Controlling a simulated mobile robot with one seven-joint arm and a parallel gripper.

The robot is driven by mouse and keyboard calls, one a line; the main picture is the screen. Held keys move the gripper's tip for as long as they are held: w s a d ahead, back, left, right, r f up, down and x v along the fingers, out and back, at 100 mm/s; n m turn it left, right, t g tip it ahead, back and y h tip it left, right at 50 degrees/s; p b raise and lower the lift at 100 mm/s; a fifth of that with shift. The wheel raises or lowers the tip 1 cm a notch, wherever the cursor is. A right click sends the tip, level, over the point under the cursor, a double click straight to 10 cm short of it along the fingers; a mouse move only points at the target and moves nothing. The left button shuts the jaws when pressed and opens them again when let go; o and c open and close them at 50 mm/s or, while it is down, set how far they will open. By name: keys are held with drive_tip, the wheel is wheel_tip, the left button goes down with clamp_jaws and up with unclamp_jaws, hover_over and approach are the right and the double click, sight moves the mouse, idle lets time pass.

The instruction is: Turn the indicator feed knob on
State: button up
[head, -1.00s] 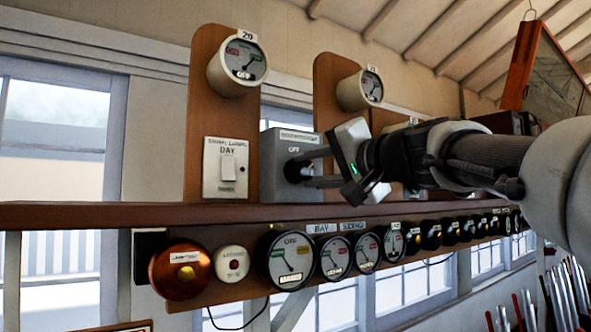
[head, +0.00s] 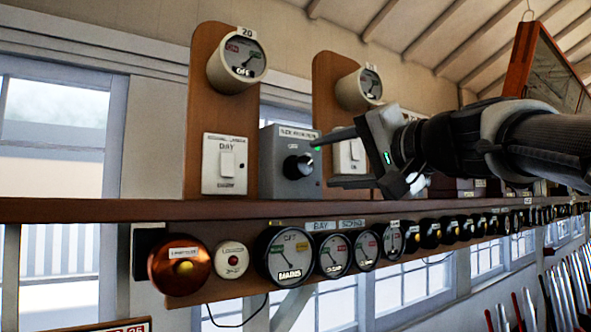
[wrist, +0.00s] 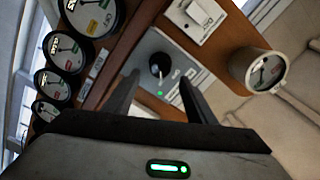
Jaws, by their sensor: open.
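The black round knob (head: 298,166) sits on the front of a grey box (head: 270,178) that stands on the shelf. A small label reading OFF is above the knob's left side. A green light shows at the box's right edge, by my upper fingertip. In the wrist view the knob (wrist: 159,66) lies between and beyond my fingertips, with a lit green lamp (wrist: 160,93) beside it. My gripper (head: 326,160) is open and empty, right of the knob and clear of it. The knob's exact pointer direction is too small to tell.
A white DAY switch (head: 225,164) and a round gauge (head: 237,65) are on the wooden board left of the box. A second board with a gauge (head: 359,89) stands behind my gripper. The brown shelf (head: 120,210) runs below, with several dials under it.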

drive_tip(key=v, duration=1.1)
drive_tip(key=shift+b, duration=0.45)
drive_tip(key=s+a+f+n+g+h+p, duration=0.1)
drive_tip(key=s+a+f+g+h+p, duration=0.15)
drive_tip(key=f, duration=0.85)
drive_tip(key=s+a+f+n+g+h+p, duration=0.1)
drive_tip(key=s+f+g+h+p, duration=0.2)
drive_tip(key=f, duration=0.9)
drive_tip(key=s+d+f+n+g+h+p, duration=0.1)
drive_tip(key=s+d+f+g+h, duration=0.1)
drive_tip(key=f, duration=0.5)
drive_tip(key=s+d+f+n+g+h+p, duration=0.2)
drive_tip(key=s+f, duration=0.3)
drive_tip(key=f, duration=0.2)
drive_tip(key=shift+s+f, duration=0.15)
drive_tip(key=shift+f, duration=0.2)
drive_tip(key=shift+d+h, duration=0.15)
drive_tip(key=shift+h, duration=0.1)
